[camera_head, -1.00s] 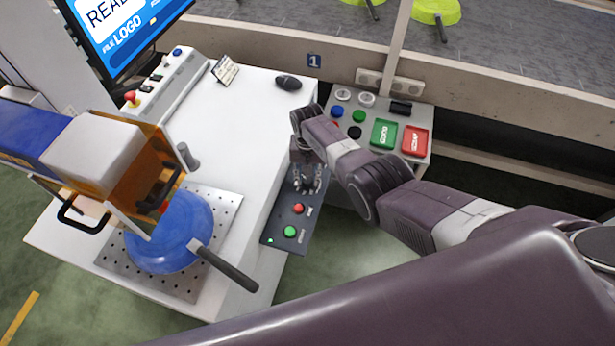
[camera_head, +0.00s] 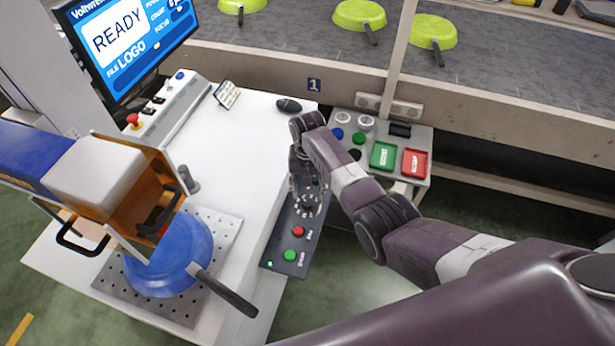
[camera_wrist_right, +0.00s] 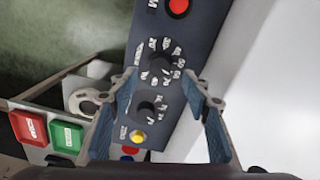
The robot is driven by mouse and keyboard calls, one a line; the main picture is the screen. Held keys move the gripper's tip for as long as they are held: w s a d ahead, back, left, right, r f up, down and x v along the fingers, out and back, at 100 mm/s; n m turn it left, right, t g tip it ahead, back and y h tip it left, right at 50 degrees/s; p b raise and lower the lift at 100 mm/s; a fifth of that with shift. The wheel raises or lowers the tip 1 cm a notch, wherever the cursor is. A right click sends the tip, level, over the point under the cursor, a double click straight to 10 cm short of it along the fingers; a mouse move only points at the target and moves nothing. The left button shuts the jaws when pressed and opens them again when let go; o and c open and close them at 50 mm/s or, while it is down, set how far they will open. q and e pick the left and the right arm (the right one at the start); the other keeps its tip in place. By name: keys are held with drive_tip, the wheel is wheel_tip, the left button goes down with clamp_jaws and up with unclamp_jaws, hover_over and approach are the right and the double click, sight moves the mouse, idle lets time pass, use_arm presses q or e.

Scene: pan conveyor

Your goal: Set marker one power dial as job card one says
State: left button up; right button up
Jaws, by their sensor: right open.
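The marker's dark control panel (camera_head: 284,248) runs along the right edge of the white bench. In the right wrist view its upper dial (camera_wrist_right: 160,67) and lower dial (camera_wrist_right: 148,109) are black knobs ringed by white numbers; their names and exact settings are too small to read. My right gripper (camera_wrist_right: 160,76) is open, with its fingertips on either side of the upper dial; I cannot tell whether they touch it. A small card (camera_head: 226,94) stands on the bench, unreadable. My left gripper is out of view.
The monitor (camera_head: 130,38) reads READY. A blue pan (camera_head: 170,262) lies on the perforated plate below the orange marker head (camera_head: 135,188). A grey button box (camera_head: 420,135) stands behind my right arm. Green pans (camera_head: 358,15) are on the conveyor.

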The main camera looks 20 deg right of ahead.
sight(308, 202)
wheel_tip(308, 202, up, 7)
idle(0.3)
drive_tip(key=shift+s+f, duration=0.1)
drive_tip(key=shift+f, duration=0.05)
idle(0.3)
drive_tip(key=s+d+f+n+t, duration=0.1)
drive_tip(key=s+f+n, duration=0.15)
drive_tip(key=s, duration=0.55)
drive_tip(key=s+d+f+n+t, duration=0.1)
drive_tip(key=s+f, duration=0.2)
drive_tip(key=s, duration=0.6)
drive_tip(key=s+d+r+n+t, duration=0.1)
drive_tip(key=s+r, duration=0.3)
drive_tip(key=s, duration=0.3)
drive_tip(key=s+d+r+n, duration=0.1)
drive_tip(key=s+r+n, duration=0.1)
drive_tip(key=s+r, duration=0.35)
drive_tip(key=s+f, duration=0.2)
drive_tip(key=f, duration=1.2)
drive_tip(key=s+f, duration=0.2)
drive_tip(key=f, duration=1.1)
drive_tip(key=s+d+f+g+b, duration=0.1)
drive_tip(key=s+d+f+g, duration=0.1)
drive_tip(key=s+f, duration=1.5)
drive_tip(key=shift+s+d+f, duration=0.15)
drive_tip(key=shift+d+f, duration=0.15)
drive_tip(key=shift+f, duration=0.25)
